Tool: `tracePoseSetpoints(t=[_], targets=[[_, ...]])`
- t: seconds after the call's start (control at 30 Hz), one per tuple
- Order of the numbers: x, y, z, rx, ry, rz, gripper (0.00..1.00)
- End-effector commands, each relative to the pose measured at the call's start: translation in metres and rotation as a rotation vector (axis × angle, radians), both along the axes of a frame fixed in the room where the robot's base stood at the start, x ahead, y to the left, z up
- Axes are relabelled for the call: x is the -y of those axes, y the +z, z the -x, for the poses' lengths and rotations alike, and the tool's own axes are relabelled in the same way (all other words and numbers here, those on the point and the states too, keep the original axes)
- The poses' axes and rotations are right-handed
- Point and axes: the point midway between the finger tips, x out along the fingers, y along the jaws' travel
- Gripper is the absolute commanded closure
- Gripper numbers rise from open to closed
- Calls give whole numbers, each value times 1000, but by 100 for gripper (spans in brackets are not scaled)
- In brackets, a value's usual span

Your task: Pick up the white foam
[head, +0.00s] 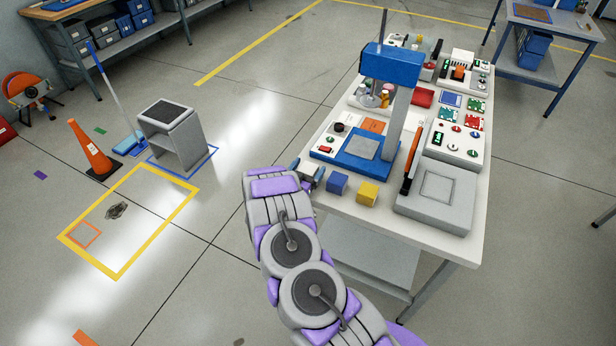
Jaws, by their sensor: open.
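I cannot pick out a white foam piece with certainty in the head view. The white-topped table (447,242) stands right of centre. My arm reaches up from the bottom, and my gripper (312,176) is at the table's left edge, left of a blue cube (337,184). The gripper is small and partly hidden by my arm; it is open, and I see nothing held in it. A yellow cube (368,194) sits right of the blue cube.
A blue press (392,62) with a grey column stands on the table. A grey box (436,197) is at the near right, with control panels (456,143) behind it. An orange cone (90,148) and a grey step stool (172,135) stand on the left floor. Open floor lies between them and the table.

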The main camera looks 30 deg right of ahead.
Motion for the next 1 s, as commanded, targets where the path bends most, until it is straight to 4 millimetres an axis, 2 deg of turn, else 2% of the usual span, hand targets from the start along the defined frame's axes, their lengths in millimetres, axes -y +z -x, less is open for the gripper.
tracePoseSetpoints(t=[0.2, 0.8, 1.0], targets=[[0, 0, 0, -1, 1, -1, 8], [0, 0, 0, -1, 0, -1, 66], [0, 0, 0, -1, 0, -1, 67]])
